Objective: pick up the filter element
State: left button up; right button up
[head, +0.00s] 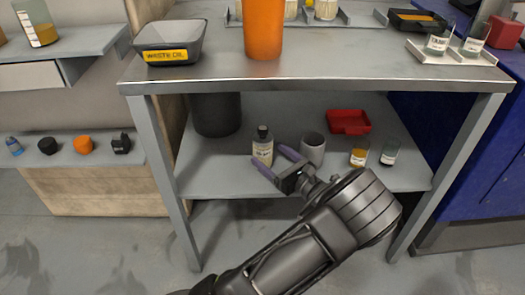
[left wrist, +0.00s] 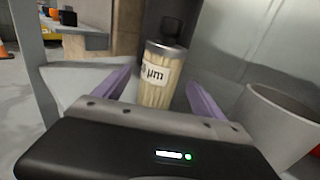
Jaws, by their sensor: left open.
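The filter element (head: 262,152) stands upright on the lower shelf of the table. It is a cream pleated cylinder with a white label and a dark top. In the left wrist view the filter element (left wrist: 158,90) shows a grey end cap and a label reading "µm". My left gripper (head: 271,159) is open, low over the shelf, its purple fingers pointing at the element. In the left wrist view the fingers of my left gripper (left wrist: 158,82) lie on either side of its lower part. Whether they touch it cannot be told. My right gripper is not in view.
A grey cup (head: 313,148) stands close beside my left gripper, at the right in the left wrist view (left wrist: 285,125). A red tray (head: 348,122) and two small jars are further right. A dark bin (head: 217,114) stands behind. The tabletop (head: 330,72) overhangs the shelf.

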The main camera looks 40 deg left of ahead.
aim_at(257, 145)
pick_arm(q)
jog(key=shift+x, duration=0.75)
jog(key=b+x, duration=0.2)
jog(key=x, duration=0.2)
jog(key=shift+w+a+b, duration=0.1)
jog(key=shift+a+b, duration=0.2)
jog(key=shift+a, duration=0.05)
jog(key=shift+w+a+r, duration=0.1)
jog(key=shift+a, duration=0.15)
jog(key=c, duration=1.7)
